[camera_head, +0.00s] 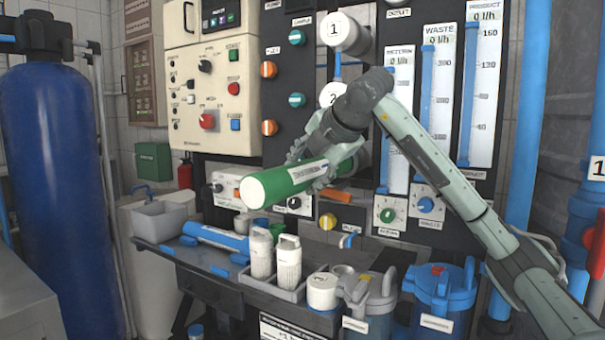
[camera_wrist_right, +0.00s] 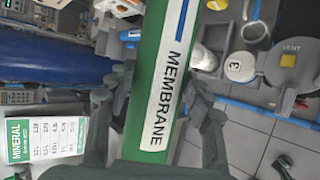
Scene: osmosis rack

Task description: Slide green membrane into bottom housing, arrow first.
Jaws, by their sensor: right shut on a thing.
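The green membrane (camera_head: 285,182) is a long cylinder with a white end face turned to the lower left in the head view. My right gripper (camera_head: 322,172) is shut around it near its other end and holds it roughly level above the bench. In the right wrist view the membrane (camera_wrist_right: 147,60) runs between the fingers, with a white "MEMBRANE" label and a blue stripe. White housing ends numbered 1 (camera_head: 345,32) and 2 (camera_head: 332,95) stick out of the rack. The bottom housing is mostly hidden behind my gripper and arm. My left gripper is not in view.
Knobs and flow meters (camera_head: 437,105) line the panel. A tall blue tank (camera_head: 62,190) stands left.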

